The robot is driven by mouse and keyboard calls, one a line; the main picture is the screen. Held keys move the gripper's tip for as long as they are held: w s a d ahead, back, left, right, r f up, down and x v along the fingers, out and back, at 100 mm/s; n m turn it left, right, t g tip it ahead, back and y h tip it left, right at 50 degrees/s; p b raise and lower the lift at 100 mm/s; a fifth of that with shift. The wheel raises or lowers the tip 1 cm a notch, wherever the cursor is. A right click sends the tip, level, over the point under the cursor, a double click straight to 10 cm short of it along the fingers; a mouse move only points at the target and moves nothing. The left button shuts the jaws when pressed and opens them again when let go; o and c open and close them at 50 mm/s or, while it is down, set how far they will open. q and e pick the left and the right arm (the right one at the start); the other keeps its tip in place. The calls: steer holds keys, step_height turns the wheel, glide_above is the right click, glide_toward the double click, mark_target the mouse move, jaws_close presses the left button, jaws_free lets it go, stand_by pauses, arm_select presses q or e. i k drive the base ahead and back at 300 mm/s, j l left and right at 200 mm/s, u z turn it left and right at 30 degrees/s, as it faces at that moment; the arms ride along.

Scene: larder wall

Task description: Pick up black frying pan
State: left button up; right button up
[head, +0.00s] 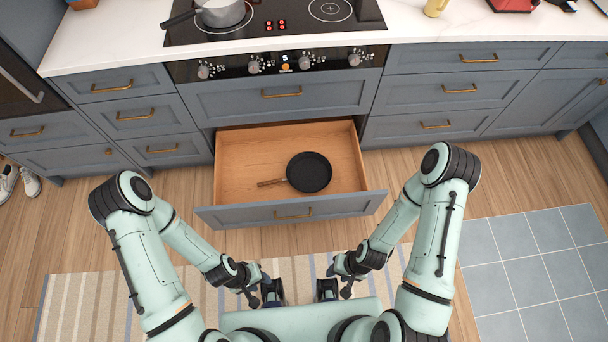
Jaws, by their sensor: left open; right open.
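The black frying pan (309,172) lies flat in the open drawer (235,150) below the oven controls. Its brown handle (271,182) points left. My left gripper (272,291) is open and empty, in front of the drawer and apart from it. My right gripper (327,289) is open and empty, also in front of the drawer, a short way right of the left one. Neither touches the pan. The finger tips are small and partly dark in this view.
The drawer front (292,210) stands between my grippers and the pan. A grey saucepan (222,13) sits on the black cooktop (275,20). Closed cabinets line both sides. A striped rug (90,305) and tiled floor (535,265) lie below. The drawer around the pan is empty.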

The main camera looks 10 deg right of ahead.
mark_target(307, 172)
steer(key=k+u, duration=0.1)
steer(key=u, duration=0.5)
steer(key=i+j+u, duration=0.15)
steer(key=u, duration=0.3)
steer(key=i+j, duration=0.1)
steer(key=i, duration=0.15)
